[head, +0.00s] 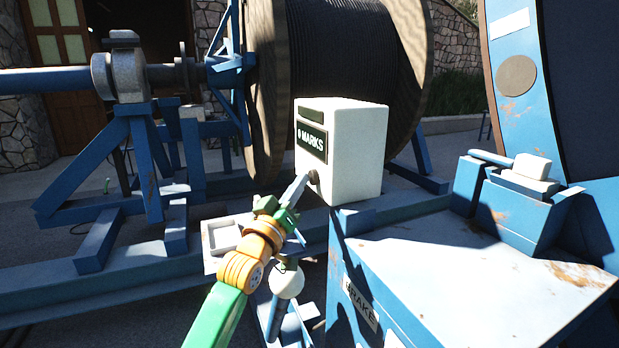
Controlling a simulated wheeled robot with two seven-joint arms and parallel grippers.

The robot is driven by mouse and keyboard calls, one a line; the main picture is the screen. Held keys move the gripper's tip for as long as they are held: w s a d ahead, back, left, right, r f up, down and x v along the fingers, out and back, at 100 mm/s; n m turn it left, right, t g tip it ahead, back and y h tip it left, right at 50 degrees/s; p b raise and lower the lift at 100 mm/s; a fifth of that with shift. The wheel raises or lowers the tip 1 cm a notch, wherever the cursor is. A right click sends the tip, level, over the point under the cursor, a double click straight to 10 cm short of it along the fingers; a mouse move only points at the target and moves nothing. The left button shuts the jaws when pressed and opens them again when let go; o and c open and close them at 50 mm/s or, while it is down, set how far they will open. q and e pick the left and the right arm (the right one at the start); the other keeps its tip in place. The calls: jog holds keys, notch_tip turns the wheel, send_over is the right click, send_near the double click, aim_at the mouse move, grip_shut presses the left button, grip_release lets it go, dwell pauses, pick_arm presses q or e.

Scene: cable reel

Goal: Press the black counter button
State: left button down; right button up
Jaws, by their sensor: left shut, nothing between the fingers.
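The white counter box (357,150) stands in the middle of the head view, in front of the cable reel. Its left face carries a dark display (312,140) reading "0 MARKS". The black counter button (314,178) is low on that same face, below the display. My left gripper (304,180) reaches up from the lower left, shut and empty, with its tips right at the button. They overlap the button's left side in the picture; I cannot tell whether they touch it. My right gripper is not in view.
The large cable reel (345,50) stands behind the box on a blue frame. A blue cabinet labelled "BRAKE" (360,303) fills the lower right. A white ball knob (287,282) and a small white tray (218,236) sit close to my left arm.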

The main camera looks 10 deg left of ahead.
pick_arm(q)
jog(key=shift+s+a, duration=0.35)
jog(key=shift+a, duration=0.1)
jog(key=shift+a, duration=0.1)
jog(key=s+a, duration=0.1)
jog(key=a, duration=0.1)
jog(key=s+a+p, duration=0.1)
jog(key=a, duration=0.1)
jog(key=shift+s, duration=0.4)
dwell(0.3)
